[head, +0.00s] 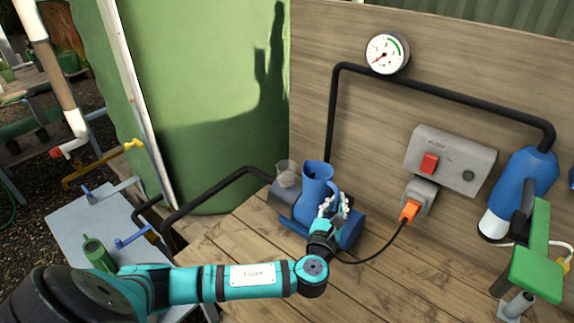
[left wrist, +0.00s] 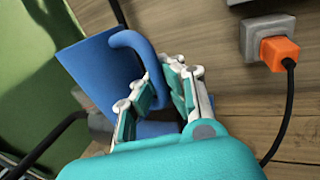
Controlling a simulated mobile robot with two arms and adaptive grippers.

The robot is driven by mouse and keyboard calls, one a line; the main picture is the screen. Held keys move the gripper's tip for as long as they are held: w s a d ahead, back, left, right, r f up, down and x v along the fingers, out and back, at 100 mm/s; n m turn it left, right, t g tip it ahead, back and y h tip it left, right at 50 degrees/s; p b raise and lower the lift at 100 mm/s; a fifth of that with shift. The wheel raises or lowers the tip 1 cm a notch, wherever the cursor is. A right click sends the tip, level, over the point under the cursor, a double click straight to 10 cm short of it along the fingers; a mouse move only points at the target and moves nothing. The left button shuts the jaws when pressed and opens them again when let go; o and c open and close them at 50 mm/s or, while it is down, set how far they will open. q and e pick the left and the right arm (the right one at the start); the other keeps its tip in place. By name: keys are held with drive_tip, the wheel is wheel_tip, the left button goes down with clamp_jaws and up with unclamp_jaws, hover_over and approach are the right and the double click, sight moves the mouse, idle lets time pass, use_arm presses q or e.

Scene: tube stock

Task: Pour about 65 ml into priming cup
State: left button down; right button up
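A blue jug (head: 316,192) stands about upright in front of the pump (head: 352,230) in the head view, hiding part of it. My left gripper (head: 334,206) is at the jug's handle side. In the left wrist view the fingers (left wrist: 155,92) sit on both sides of the jug's handle (left wrist: 133,42) and look closed on it. The jug body (left wrist: 98,70) fills the left of that view. A clear cup (head: 287,172), apparently the priming cup, is just left of the jug, on top of the pump's dark end. Any liquid is hidden. My right gripper is out of view.
Black pipes (head: 335,115) run from the pump up the wooden wall to a gauge (head: 387,54). An orange plug (head: 410,210) and its cable are right of the gripper. A green tank (head: 215,120) stands behind left. The deck (head: 390,280) in front is clear.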

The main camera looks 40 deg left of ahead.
sight(325, 180)
use_arm(q)
drive_tip(key=shift+w+a+r+n+g+p, duration=0.1)
drive_tip(key=shift+a+r+n+g+p, duration=0.1)
drive_tip(key=shift+r+n+p, duration=0.3)
drive_tip(key=shift+w+a+r+n+g+p, duration=0.1)
drive_tip(key=shift+a+r+n+g+p, duration=0.1)
drive_tip(key=shift+r+p, duration=0.5)
drive_tip(key=shift+w+a+r+n+g+h+p, duration=0.15)
drive_tip(key=shift+a+r+n+g+h+p, duration=0.25)
drive_tip(key=shift+a+r+n+p, duration=0.3)
drive_tip(key=shift+w+a+r+n+g+h+p, duration=0.3)
drive_tip(key=shift+a+r+n+g+h+p, duration=0.15)
drive_tip(key=shift+a+n+p, duration=0.15)
drive_tip(key=shift+w+a+r+n+p, duration=0.15)
drive_tip(key=shift+a+r+n+p, duration=0.1)
drive_tip(key=shift+a+n+p, duration=0.1)
drive_tip(key=shift+w+a+r+g+h, duration=0.15)
drive_tip(key=shift+a+r+g+h, duration=0.05)
drive_tip(key=shift+a+g+h, duration=0.2)
drive_tip(key=shift+w+a+n+g+h+p, duration=0.15)
drive_tip(key=shift+a+n+g+h+p, duration=0.15)
drive_tip(key=shift+a+n, duration=0.35)
drive_tip(key=shift+w+a+r+n+g+h+p, duration=0.1)
drive_tip(key=shift+a+r+n+g+h+p, duration=0.15)
drive_tip(key=shift+r+p, duration=0.3)
drive_tip(key=shift+w+a+r+n+g+h+p, duration=0.1)
drive_tip(key=shift+a+r+n+h+p, duration=0.15)
drive_tip(key=shift+r+n+p, duration=0.2)
idle(0.7)
